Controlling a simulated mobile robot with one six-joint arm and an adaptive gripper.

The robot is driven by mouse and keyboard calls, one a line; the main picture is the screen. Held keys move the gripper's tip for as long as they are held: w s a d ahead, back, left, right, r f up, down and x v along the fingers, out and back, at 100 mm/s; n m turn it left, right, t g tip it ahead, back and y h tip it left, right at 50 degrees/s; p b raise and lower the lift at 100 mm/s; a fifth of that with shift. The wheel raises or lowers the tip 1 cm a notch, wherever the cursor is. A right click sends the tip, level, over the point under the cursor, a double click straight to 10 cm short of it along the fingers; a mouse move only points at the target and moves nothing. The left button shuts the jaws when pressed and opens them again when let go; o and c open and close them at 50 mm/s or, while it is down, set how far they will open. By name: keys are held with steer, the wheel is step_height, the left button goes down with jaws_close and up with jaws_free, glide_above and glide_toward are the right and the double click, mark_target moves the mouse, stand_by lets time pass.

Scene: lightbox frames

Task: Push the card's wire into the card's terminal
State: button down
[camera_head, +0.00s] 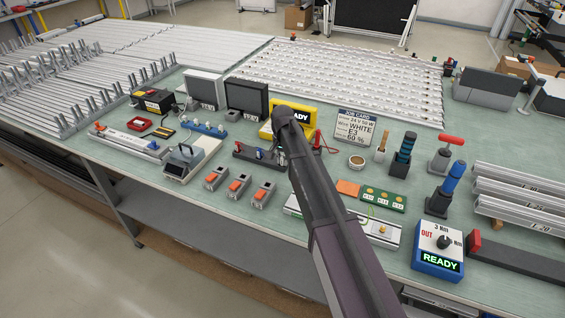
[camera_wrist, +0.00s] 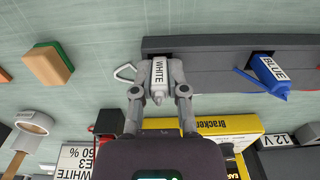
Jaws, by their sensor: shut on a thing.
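The white wire's tag (camera_wrist: 158,72), marked WHITE, is between my gripper's fingers (camera_wrist: 159,80) in the wrist view. The fingers are shut on it, beside the dark wire rack (camera_wrist: 215,46). A thin white loop of wire (camera_wrist: 124,72) shows left of the fingers. The job card (camera_head: 355,128) reads WHITE, E3 and 60 %. Lever terminals (camera_head: 238,186) with orange levers stand in a row near the table's front in the head view; their labels are too small to read. My arm hides the gripper and white tag in the head view.
The blue wire (camera_wrist: 270,72) sits on the rack right of my gripper. A yellow box (camera_wrist: 200,127) is close by. A green board (camera_head: 383,198), an orange block (camera_head: 347,188) and a blue READY box (camera_head: 437,262) stand to the right. Clear table lies around the terminals.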

mark_target(282, 155)
stand_by(0.4)
step_height(282, 155, up, 3)
steer(key=p, duration=0.3)
steer(key=shift+r, duration=0.15)
steer(key=s+d, duration=0.1)
steer(key=s, duration=0.4)
steer(key=s+d+r+p, duration=0.1)
steer(key=s+d, duration=0.1)
steer(key=s, duration=0.3)
steer(key=s+d+p, duration=0.1)
steer(key=s, duration=0.4)
steer(key=shift+s+d+r, duration=0.2)
steer(key=shift+r, duration=0.15)
steer(key=shift+s, duration=0.1)
steer(key=s+a+r+p, duration=0.1)
steer(key=s+a, duration=0.1)
steer(key=s, duration=0.8)
steer(key=shift+s+a, duration=0.35)
steer(key=shift+s, duration=0.05)
steer(key=shift+w, duration=0.1)
steer(key=w+a, duration=0.1)
steer(key=w, duration=0.3)
steer(key=w+a+f+b, duration=0.1)
steer(key=w+a, duration=0.1)
steer(key=w, duration=0.3)
steer(key=w+a, duration=0.2)
steer(key=w, duration=0.2)
steer(key=shift+w+a+f, duration=0.15)
steer(key=shift+w+a, duration=0.05)
steer(key=shift+w, duration=0.05)
